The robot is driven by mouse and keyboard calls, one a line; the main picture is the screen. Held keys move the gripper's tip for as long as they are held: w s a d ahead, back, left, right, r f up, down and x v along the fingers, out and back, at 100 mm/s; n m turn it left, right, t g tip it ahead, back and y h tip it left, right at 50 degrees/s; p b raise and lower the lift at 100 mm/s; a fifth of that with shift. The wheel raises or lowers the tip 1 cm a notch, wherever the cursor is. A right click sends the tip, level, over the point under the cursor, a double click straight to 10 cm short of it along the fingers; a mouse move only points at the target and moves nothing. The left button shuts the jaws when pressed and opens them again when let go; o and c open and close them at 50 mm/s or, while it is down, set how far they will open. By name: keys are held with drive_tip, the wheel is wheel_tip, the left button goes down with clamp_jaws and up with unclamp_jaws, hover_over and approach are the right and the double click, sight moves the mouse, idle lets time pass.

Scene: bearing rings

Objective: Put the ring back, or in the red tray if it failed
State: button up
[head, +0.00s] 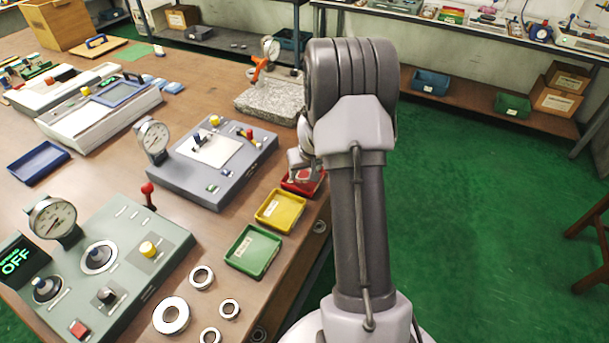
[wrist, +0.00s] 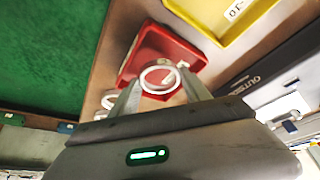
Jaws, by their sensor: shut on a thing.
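My gripper (wrist: 159,79) is shut on a pale metal ring (wrist: 160,91), held between its fingertips in the wrist view. The ring appears over the near part of the red tray (wrist: 130,62); I cannot tell its height above the tray. In the head view the red tray (head: 313,187) is partly hidden by my arm, and my gripper (head: 299,166) is beside it. Several other metal rings, including a large one (head: 158,316), lie on the bench at the front. The held ring is hidden in the head view.
A yellow tray (head: 267,222) and a green tray (head: 240,268) stand along the bench edge. A grey gauge device (head: 180,185) is left of the red tray. A granite block (head: 262,103) lies behind. A green control panel (head: 130,225) is at front left.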

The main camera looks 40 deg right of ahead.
drive_tip(key=shift+f, duration=0.95)
drive_tip(key=o, duration=1.3)
drive_tip(key=shift+r, duration=0.1)
